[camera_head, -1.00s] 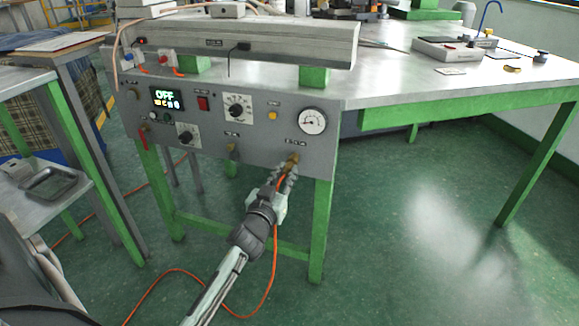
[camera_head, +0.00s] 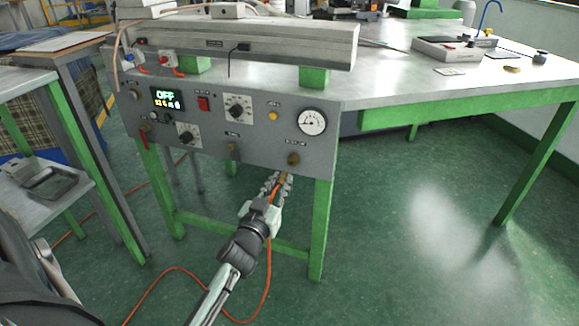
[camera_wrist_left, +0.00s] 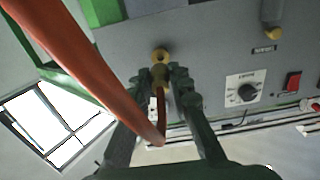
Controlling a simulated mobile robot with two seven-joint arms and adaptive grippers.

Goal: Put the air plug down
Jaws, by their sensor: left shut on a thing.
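My left gripper (camera_head: 277,181) is shut on the air plug (camera_head: 284,178), the brass end of an orange hose (camera_head: 268,270). It holds the plug just below and in front of the brass socket (camera_head: 293,159) on the grey control panel (camera_head: 262,148), apart from it in the head view. In the left wrist view the plug (camera_wrist_left: 160,76) sits between the fingertips, with the socket (camera_wrist_left: 160,56) beyond it. The orange hose crosses that view close to the lens. My right gripper is not in view.
A gauge (camera_head: 312,121), knobs and a red switch (camera_head: 203,104) are on the panel. Green table legs (camera_head: 321,230) stand beside my arm. A lower side shelf (camera_head: 40,205) holds a dark tray (camera_head: 52,183). The floor at right is clear.

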